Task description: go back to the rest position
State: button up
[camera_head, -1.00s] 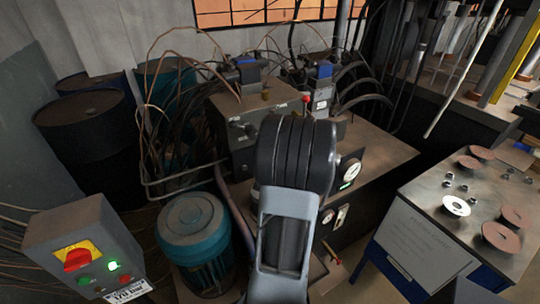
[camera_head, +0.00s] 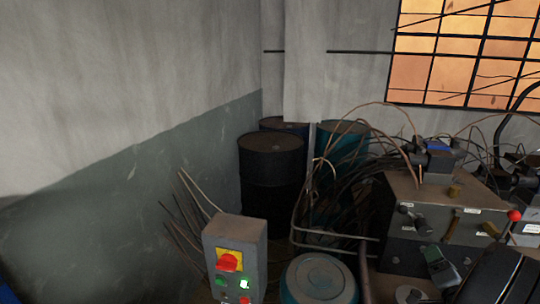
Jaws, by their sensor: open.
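A dark rounded part of my arm (camera_head: 503,277) shows at the bottom right corner, cut off by the frame edge. My gripper is not in this view. No flap discs or disc table are in view now.
A grey control box (camera_head: 234,250) with a red knob on yellow stands at the bottom. Right of it is a teal motor (camera_head: 319,281). Dark drums (camera_head: 271,170) stand in the wall corner. A hydraulic unit (camera_head: 440,207) with valves, hoses and cables fills the right side.

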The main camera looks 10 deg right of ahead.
jog(key=s+f+n+g, duration=0.2)
jog(key=s+f+g, duration=0.4)
jog(key=f+g, duration=0.4)
jog(key=a+r+n+g+y, duration=0.1)
jog(key=a+r+n+y, duration=0.1)
jog(key=a, duration=0.9)
jog(key=w+a+r+n+g+y, duration=0.1)
jog(key=a+r+n, duration=0.4)
jog(key=a, duration=0.7)
jog(key=w+a+r+n+y, duration=0.1)
jog(key=a+r+n+y, duration=0.2)
jog(key=a, duration=0.8)
jog(key=shift+a+r+n+g+y, duration=0.4)
jog(key=shift+n, duration=0.2)
jog(key=shift+c, duration=0.2)
